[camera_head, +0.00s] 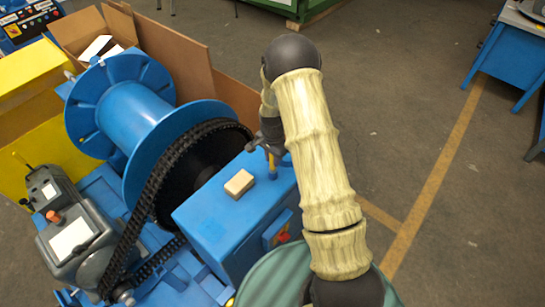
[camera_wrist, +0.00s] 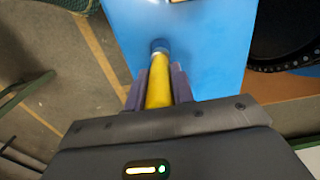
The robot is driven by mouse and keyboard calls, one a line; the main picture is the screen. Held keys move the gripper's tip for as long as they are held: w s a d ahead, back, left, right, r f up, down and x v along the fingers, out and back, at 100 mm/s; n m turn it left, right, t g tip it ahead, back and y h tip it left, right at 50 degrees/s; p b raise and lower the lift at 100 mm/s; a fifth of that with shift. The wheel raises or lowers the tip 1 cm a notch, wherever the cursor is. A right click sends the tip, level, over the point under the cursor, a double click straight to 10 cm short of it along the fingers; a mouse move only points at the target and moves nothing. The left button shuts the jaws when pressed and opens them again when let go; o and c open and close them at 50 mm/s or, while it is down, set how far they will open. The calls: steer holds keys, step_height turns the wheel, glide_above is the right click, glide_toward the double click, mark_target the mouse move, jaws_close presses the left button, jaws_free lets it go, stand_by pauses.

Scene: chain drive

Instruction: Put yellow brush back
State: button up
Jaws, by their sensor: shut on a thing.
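The yellow brush shows in the wrist view (camera_wrist: 158,92) as a yellow handle with a light band and a dark blue end. My gripper (camera_wrist: 158,84) is shut on its handle, one finger on each side. In the head view, my gripper (camera_head: 264,142) is at the right edge of the blue box (camera_head: 205,217), partly hidden by my arm. The brush (camera_head: 271,160) shows there as a small yellow piece pointing down at the box top. Whether its end touches the box, I cannot tell.
A tan block (camera_head: 239,184) lies on the blue box, left of the brush. A black chain (camera_head: 157,185) and a large blue spool (camera_head: 135,112) stand left of it. An open cardboard box (camera_head: 175,55) is behind.

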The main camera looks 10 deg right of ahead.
steer(key=o, duration=1)
steer(key=shift+f, duration=0.1)
step_height(320, 180, up, 12)
steer(key=b, duration=0.2)
steer(key=shift+r+b, duration=0.2)
steer(key=shift+b, duration=0.15)
steer(key=s+r+n+t, duration=0.1)
steer(key=s+r+n, duration=0.3)
steer(key=s, duration=0.6)
steer(key=s+r+n+t, duration=0.1)
steer(key=s+r+n, duration=0.2)
steer(key=s+n, duration=0.3)
steer(key=s, duration=0.4)
steer(key=shift+s+r+n+t, duration=0.3)
steer(key=shift+s+r+n, duration=0.05)
steer(key=shift+n, duration=0.05)
steer(key=shift+d, duration=0.1)
